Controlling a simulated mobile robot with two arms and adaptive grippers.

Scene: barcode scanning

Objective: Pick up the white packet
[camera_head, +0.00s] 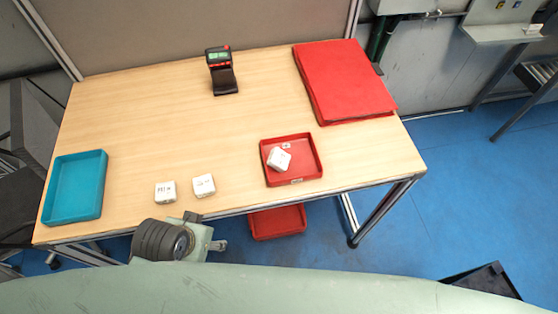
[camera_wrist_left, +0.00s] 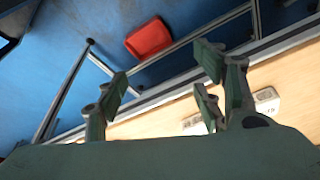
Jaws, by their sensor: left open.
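Three small white box-shaped packets show in the head view. One packet (camera_head: 165,192) lies near the table's front edge, and a second packet (camera_head: 204,185) lies just right of it. A third packet (camera_head: 279,159) sits tilted inside the red tray (camera_head: 318,160). My left gripper (camera_head: 208,238) is just off the front edge, in front of the two table packets. In the left wrist view its fingers (camera_wrist_left: 162,86) are spread and empty. Two white packets show there beyond the right-hand fingers, one (camera_wrist_left: 266,100) partly covered and one (camera_wrist_left: 192,123) mostly hidden. My right gripper is not in view.
A teal tray (camera_head: 54,190) is at the table's left end. A black scanner on a stand (camera_head: 222,72) is at the back middle, and a red folder-like stack (camera_head: 345,82) at the back right. Another red tray (camera_head: 278,222) is below the table. The table's middle is clear.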

